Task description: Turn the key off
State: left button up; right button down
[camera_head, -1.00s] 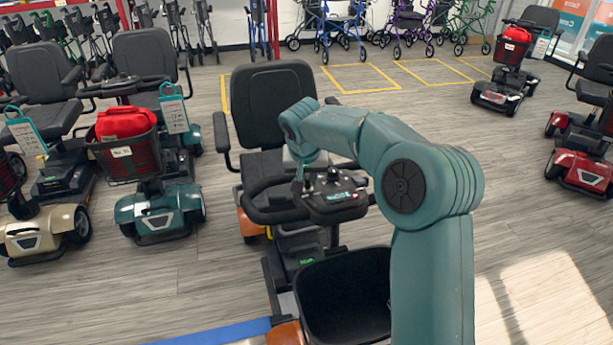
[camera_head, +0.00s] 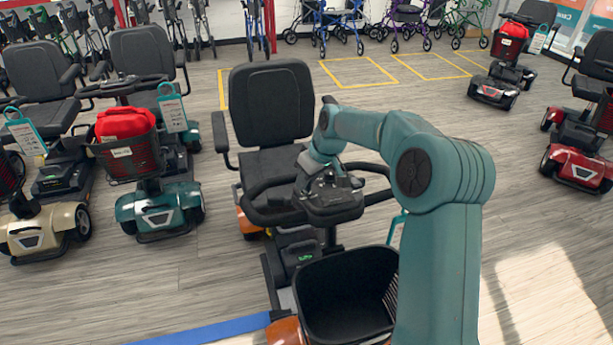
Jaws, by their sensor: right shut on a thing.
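The orange mobility scooter's black control console (camera_head: 328,193) is near the middle of the view, between its looped handlebars and in front of the black seat (camera_head: 272,105). My right arm reaches across from the right and bends down to the console. My right gripper (camera_head: 314,178) is at the console's left part, shut on the key. The key itself is too small and too covered by the gripper to make out, so its turn position cannot be seen. My left gripper is not in view.
A black basket (camera_head: 345,300) is at the scooter's front, below the console. A teal scooter (camera_head: 160,205) with a red bag (camera_head: 125,122) stands to the left, and a red scooter (camera_head: 578,160) at the right.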

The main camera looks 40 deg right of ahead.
jog(key=shift+r+n, duration=0.1)
jog(key=shift+n, duration=0.2)
jog(key=shift+d, duration=0.1)
jog(key=c, duration=1.1)
grip_release()
